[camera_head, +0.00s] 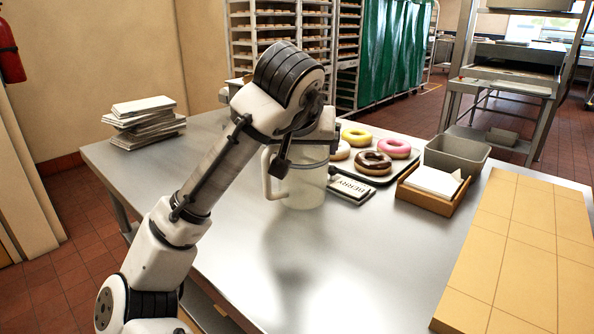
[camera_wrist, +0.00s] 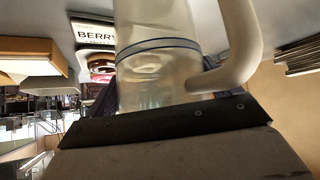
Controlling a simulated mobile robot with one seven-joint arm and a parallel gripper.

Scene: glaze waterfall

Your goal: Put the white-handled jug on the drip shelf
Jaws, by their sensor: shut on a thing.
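The clear jug (camera_head: 304,187) with a white handle (camera_head: 267,172) is upright over the metal table, left of the doughnut tray. Its handle faces left. In the wrist view the jug (camera_wrist: 158,65) fills the middle, with a blue line around it and the handle (camera_wrist: 238,45) on the right. My gripper (camera_head: 316,152) is shut on the jug's upper body. My arm's wrist hides part of the jug's top. A dark blurred patch shows on the table below the jug; I cannot tell if the base touches the table. I cannot identify the drip shelf for certain.
A BERRY sign (camera_head: 350,188) lies right of the jug. A tray (camera_head: 403,158) of doughnuts, a grey bin (camera_head: 455,153) and a brown box (camera_head: 428,199) stand behind it. Wooden boards (camera_head: 525,240) cover the right side. Stacked slabs (camera_head: 146,121) are far left. The front table is clear.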

